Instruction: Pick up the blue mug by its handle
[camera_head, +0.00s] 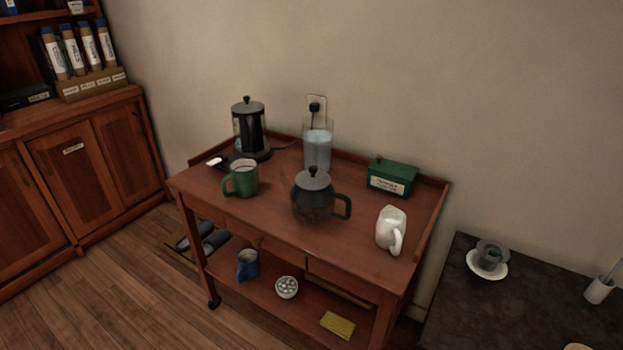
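The blue mug (248,266) stands upright on the lower shelf of the wooden cart, toward its left end. Its handle (240,271) appears to face left. The mug is dark blue with a lighter rim, and the cart's upper top is above it. Neither of my grippers is in the head view.
A white bowl (287,288) and yellow cloth-like item (338,325) share the lower shelf. Wooden floor (110,300) is clear at left.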

